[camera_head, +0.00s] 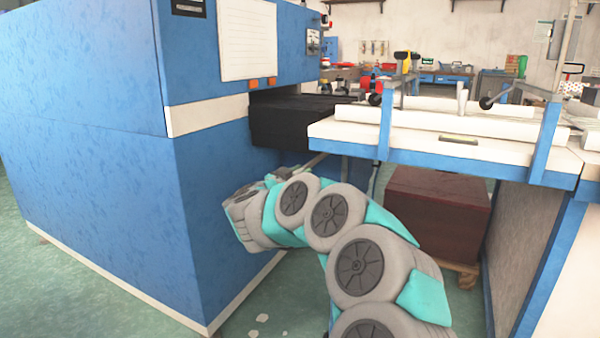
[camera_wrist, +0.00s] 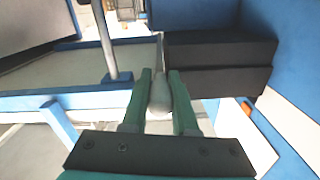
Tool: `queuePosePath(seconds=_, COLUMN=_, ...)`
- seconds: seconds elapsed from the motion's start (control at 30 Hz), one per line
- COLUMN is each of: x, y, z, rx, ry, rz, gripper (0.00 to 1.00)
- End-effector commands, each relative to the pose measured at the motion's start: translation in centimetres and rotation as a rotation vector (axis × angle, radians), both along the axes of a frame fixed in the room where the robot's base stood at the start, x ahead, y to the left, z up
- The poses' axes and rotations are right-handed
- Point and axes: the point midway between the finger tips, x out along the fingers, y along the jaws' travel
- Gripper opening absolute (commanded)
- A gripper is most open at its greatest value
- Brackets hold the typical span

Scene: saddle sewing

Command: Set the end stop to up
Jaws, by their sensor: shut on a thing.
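My gripper (camera_wrist: 160,80) has its two green fingers on either side of a grey rounded handle (camera_wrist: 160,96) and is shut on it. The handle narrows to a thin rod that runs away beside a black block. In the head view my gripper (camera_head: 285,173) is low beside the blue machine, just under the white table's left end, and a thin rod (camera_head: 317,160) slants up from it toward the table's underside. The handle's grip is too small to make out there. No marking shows whether this handle is the end stop or which position it is set to.
A black block (camera_head: 290,120) juts from the blue machine (camera_head: 110,130) close above my gripper; it also shows in the wrist view (camera_wrist: 220,65). The white table (camera_head: 400,142) has blue uprights. A dark red box (camera_head: 435,210) stands on a pallet beneath. Floor at front left is open.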

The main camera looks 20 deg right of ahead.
Motion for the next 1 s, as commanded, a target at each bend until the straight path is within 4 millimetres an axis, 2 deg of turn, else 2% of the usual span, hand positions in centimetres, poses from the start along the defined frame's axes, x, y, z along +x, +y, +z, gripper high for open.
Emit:
queuePosePath(seconds=0.03, x=0.0, y=0.0, z=1.4, rx=-0.003, ry=-0.003, rz=0.000, gripper=0.00)
queuePosePath(seconds=0.2, x=0.0, y=0.0, z=3.0, rx=-0.003, ry=-0.005, rz=0.000, gripper=0.00)
queuePosePath(seconds=0.53, x=0.0, y=0.0, z=3.2, rx=-0.006, ry=-0.009, rz=0.000, gripper=0.00)
queuePosePath(seconds=0.57, x=0.0, y=0.0, z=3.2, rx=-0.007, ry=-0.009, rz=0.000, gripper=0.28)
queuePosePath(seconds=0.6, x=0.0, y=0.0, z=3.2, rx=-0.007, ry=-0.009, rz=0.001, gripper=0.32)
queuePosePath(seconds=0.83, x=0.0, y=0.0, z=3.0, rx=-0.004, ry=-0.005, rz=0.001, gripper=0.57)
queuePosePath(seconds=1.0, x=0.0, y=0.0, z=2.8, rx=-0.002, ry=-0.004, rz=0.000, gripper=0.57)
